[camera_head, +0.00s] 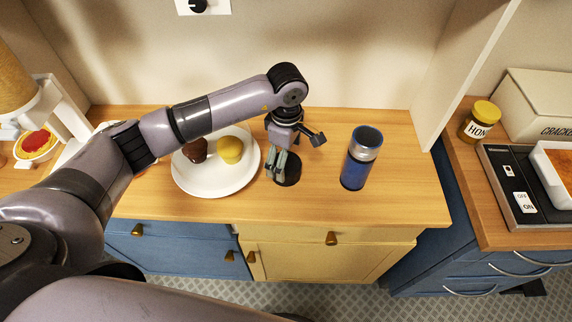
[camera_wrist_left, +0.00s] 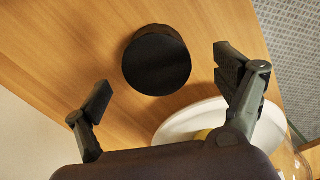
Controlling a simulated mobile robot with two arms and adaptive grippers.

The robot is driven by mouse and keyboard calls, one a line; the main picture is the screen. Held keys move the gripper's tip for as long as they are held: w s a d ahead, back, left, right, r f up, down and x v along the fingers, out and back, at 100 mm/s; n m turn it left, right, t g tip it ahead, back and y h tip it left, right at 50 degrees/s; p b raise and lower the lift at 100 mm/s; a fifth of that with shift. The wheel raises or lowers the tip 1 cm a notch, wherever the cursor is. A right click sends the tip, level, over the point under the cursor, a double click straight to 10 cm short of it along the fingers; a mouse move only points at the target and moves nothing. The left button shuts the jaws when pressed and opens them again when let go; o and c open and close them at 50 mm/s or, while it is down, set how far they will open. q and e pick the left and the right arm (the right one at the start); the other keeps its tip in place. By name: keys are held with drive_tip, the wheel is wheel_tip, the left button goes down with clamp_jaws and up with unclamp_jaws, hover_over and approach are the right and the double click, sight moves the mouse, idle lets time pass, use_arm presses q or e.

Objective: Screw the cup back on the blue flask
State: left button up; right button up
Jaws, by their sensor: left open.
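The blue flask (camera_head: 358,160) stands upright on the wooden counter, right of my left gripper, with a silver collar and a dark top. The black cup (camera_head: 289,170) sits on the counter between the plate and the flask, partly hidden by my left gripper (camera_head: 281,168). In the left wrist view the cup (camera_wrist_left: 156,60) shows as a dark round shape lying ahead of and between the two spread fingers. My left gripper (camera_wrist_left: 165,98) is open and empty just above the cup. I cannot tell whether it touches it. My right gripper is not in view.
A white plate (camera_head: 215,188) with a brown and a yellow item is left of the cup and shows at the lower right of the left wrist view. A partition wall (camera_head: 468,70) rises behind the flask's right. The counter front is clear.

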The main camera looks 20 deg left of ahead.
sight(288, 164)
use_arm(q)
drive_tip(key=shift+f+p, duration=0.25)
drive_tip(key=shift+p, duration=0.05)
drive_tip(key=f+p, duration=0.2)
drive_tip(key=f, duration=0.1)
drive_tip(key=shift+w+d+f, duration=0.1)
drive_tip(key=shift+w+f, duration=0.1)
drive_tip(key=shift+f, duration=0.65)
drive_tip(key=shift+c, duration=0.4)
drive_tip(key=c, duration=1.2)
drive_tip(key=shift+o, duration=0.2)
drive_tip(key=shift+r, duration=0.1)
wheel_tip(288, 164, up, 20)
drive_tip(key=b, duration=0.5)
